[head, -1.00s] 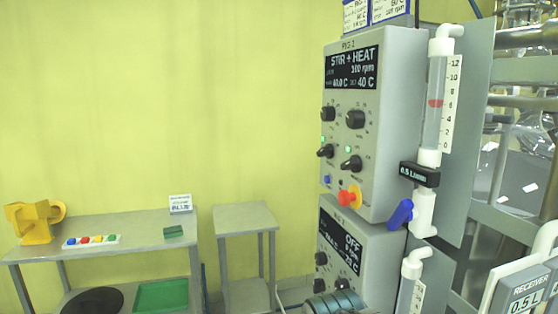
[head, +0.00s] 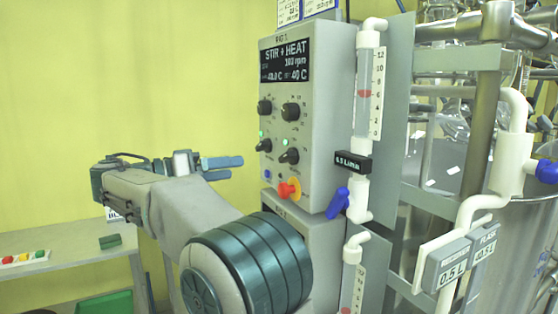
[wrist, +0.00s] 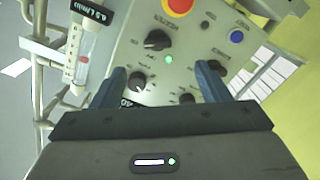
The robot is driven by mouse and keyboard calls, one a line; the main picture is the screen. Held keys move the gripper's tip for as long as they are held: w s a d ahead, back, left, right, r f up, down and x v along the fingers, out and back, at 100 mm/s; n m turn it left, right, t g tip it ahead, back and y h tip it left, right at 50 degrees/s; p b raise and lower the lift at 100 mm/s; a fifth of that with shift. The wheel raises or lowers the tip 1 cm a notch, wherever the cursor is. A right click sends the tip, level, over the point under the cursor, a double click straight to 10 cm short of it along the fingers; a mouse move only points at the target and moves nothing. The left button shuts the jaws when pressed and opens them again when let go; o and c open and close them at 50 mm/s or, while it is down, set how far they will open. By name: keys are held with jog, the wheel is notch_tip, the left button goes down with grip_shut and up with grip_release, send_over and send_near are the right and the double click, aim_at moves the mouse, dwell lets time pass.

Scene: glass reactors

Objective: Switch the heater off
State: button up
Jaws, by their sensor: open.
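The upper grey control box (head: 326,130) shows "STIR + HEAT" on its black display (head: 286,60), with 40 C readings. Below it are two upper knobs (head: 290,112) and two lower knobs, left (head: 265,145) and right (head: 289,156). Green lights (head: 292,142) glow above both lower knobs. In the wrist view the panel appears upside down; the right lower knob (wrist: 157,40) shows beyond and between the fingertips (wrist: 160,69).
A red stop button (head: 289,190) and a blue button (head: 267,174) sit low on the panel. A flow meter (head: 369,95) with a blue valve handle (head: 338,203) is on the box's right. Glassware and pipes stand further right. A bench (head: 75,240) is at left.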

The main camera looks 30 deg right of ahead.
aim_at(283, 158)
jog(key=shift+m, duration=0.3)
jog(key=d, duration=0.4)
jog(key=d+p, duration=0.1)
jog(key=d, duration=0.4)
jog(key=d+p, duration=0.1)
jog(key=d, duration=0.3)
jog(key=shift+w+d+r, duration=0.25)
jog(key=shift+w+d, duration=0.05)
jog(key=c, duration=1)
